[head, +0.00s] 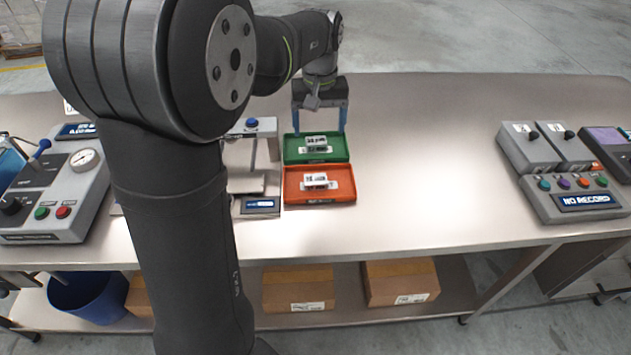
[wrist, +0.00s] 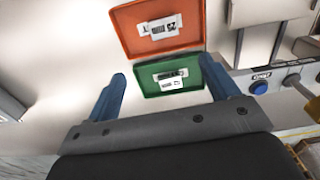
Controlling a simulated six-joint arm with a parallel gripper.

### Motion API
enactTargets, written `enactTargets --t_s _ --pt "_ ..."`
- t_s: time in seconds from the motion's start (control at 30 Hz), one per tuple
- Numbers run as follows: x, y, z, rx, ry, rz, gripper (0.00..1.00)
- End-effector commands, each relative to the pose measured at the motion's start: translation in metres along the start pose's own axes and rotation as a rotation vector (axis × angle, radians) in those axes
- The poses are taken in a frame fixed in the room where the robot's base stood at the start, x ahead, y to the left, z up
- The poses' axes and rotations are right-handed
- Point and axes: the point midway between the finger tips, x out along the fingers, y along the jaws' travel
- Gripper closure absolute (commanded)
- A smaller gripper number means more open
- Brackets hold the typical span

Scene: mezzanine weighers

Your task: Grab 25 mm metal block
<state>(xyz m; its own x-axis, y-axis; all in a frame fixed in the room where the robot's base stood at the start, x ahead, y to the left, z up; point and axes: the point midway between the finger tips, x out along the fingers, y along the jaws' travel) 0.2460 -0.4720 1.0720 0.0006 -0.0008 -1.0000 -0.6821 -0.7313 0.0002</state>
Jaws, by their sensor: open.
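A green tray (head: 341,152) and an orange tray (head: 346,191) lie on the bench, the green one behind. A small metal-looking block (head: 316,141) with a printed label card sits in the green tray. A similar block or labelled piece (head: 315,179) sits in the orange tray. My gripper (head: 319,130) is open and empty, above the far side of the green tray. In the wrist view, its blue fingers (wrist: 164,72) straddle the green tray (wrist: 197,77), with the orange tray (wrist: 131,43) beyond.
A press-like device with a blue button (head: 252,123) stands just left of the trays. A grey control box (head: 60,185) with a gauge is at the far left. A "NO RECORD" console (head: 570,200) is at the right. The bench (head: 430,160) between trays and console is clear.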

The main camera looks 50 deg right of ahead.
Motion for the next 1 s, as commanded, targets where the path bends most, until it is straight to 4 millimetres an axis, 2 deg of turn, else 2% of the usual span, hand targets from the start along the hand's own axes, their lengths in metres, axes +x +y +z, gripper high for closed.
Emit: enactTargets --t_s 0.3,0.5,0.77,1.0 --pt "0.067 -0.002 0.001 0.0 -0.005 -0.002 0.2" --pt "0.104 -0.002 0.001 0.0 -0.004 -0.001 0.2" --pt "0.122 -0.003 0.001 0.0 -0.003 -0.001 0.2" --pt "0.157 -0.009 0.001 0.0 -0.004 -0.001 0.2"
